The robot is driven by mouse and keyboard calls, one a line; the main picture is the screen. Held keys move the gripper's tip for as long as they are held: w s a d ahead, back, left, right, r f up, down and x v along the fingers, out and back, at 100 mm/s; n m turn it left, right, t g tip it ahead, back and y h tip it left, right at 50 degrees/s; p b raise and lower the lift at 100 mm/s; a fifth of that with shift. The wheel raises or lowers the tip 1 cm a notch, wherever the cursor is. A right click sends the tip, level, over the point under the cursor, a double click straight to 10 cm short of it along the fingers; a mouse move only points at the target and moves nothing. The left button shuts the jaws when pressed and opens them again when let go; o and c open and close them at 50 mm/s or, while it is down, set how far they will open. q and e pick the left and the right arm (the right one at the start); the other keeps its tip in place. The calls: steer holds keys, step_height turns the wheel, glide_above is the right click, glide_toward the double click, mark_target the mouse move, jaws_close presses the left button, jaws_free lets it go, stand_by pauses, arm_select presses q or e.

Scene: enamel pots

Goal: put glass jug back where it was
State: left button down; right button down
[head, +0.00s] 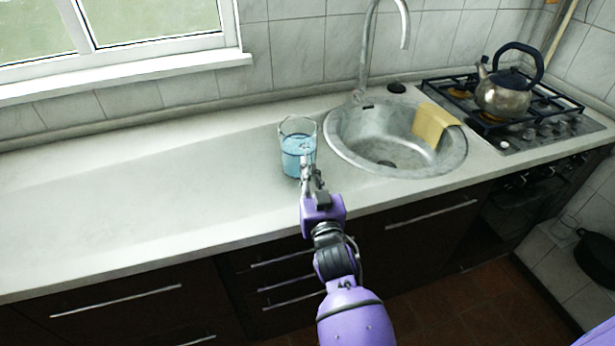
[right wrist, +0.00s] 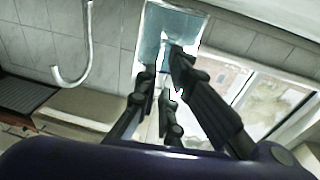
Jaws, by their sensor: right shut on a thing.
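The glass jug (head: 296,150) is clear and holds light blue liquid. In the head view it is upright over the counter, just left of the sink; I cannot tell whether its base touches the counter. My right gripper (head: 308,178) reaches it from the front and is shut on it. In the right wrist view the jug (right wrist: 170,30) is partly seen at the top, beyond the fingers of my right gripper (right wrist: 165,85). The fingers hide part of its near side. My left gripper is not in view.
The pale counter (head: 130,190) is clear to the left. A round metal sink (head: 365,150) with a tall tap (head: 366,50) and yellow cloth (head: 432,124) lies close to the right. A metal kettle (head: 503,95) stands on the gas hob (head: 552,125). A window (head: 150,20) is behind.

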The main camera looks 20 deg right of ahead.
step_height(320, 180, down, 2)
steer(key=shift+r, duration=0.15)
steer(key=shift+s+r, duration=0.1)
steer(key=shift+r, duration=0.2)
steer(key=shift+f, duration=0.25)
steer(key=c, duration=1.9)
jaws_free()
steer(key=shift+f, duration=0.15)
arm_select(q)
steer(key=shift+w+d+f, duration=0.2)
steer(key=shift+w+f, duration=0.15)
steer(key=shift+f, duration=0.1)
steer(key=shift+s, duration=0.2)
